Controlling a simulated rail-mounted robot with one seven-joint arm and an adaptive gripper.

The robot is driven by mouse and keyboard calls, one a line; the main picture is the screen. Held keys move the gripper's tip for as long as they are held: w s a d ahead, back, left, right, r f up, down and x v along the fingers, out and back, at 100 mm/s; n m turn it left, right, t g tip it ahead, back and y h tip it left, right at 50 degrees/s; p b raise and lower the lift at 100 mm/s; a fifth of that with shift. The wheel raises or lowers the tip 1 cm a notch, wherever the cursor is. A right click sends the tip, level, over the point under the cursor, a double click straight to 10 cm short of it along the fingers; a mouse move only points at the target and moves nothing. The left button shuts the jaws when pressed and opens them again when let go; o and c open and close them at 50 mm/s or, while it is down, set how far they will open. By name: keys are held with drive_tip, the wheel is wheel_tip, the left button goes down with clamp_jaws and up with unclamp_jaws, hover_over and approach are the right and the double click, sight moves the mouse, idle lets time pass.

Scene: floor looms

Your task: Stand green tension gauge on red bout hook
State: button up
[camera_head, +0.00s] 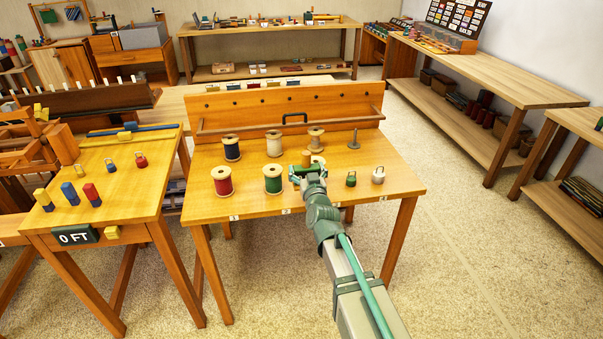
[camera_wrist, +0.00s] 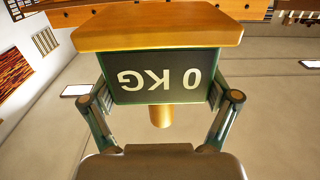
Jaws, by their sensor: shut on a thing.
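My gripper (camera_head: 309,178) is over the front middle of the centre table and is shut on a block. In the wrist view this block, seemingly the green tension gauge (camera_wrist: 160,75), has a dark green face reading "0 KG" upside down. A wooden slab lies along its upper edge in that view and a short round peg shows below. The gripper's fingers (camera_wrist: 160,103) press its two sides. A small red piece with a wire loop (camera_head: 140,160), perhaps the red bout hook, stands on the left table. Similar blue and yellow looped pieces stand beside it.
Several thread spools, including a red one (camera_head: 222,181) and a green one (camera_head: 273,179), stand left of my gripper. A small green looped piece (camera_head: 351,180), a white looped one (camera_head: 378,176) and a grey spindle (camera_head: 353,140) stand right. A floor gap separates the left table (camera_head: 130,205).

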drive_tip(key=s+d+r, duration=0.3)
drive_tip(key=s, duration=0.3)
drive_tip(key=w+d+r+m+h, duration=0.1)
drive_tip(key=d+r+h, duration=0.1)
drive_tip(key=d, duration=0.7)
drive_tip(key=w+d+r+m+h, duration=0.1)
drive_tip(key=d+r, duration=0.4)
drive_tip(key=d, duration=0.5)
drive_tip(key=shift+m+t+h, duration=0.3)
drive_tip(key=shift+h, duration=0.2)
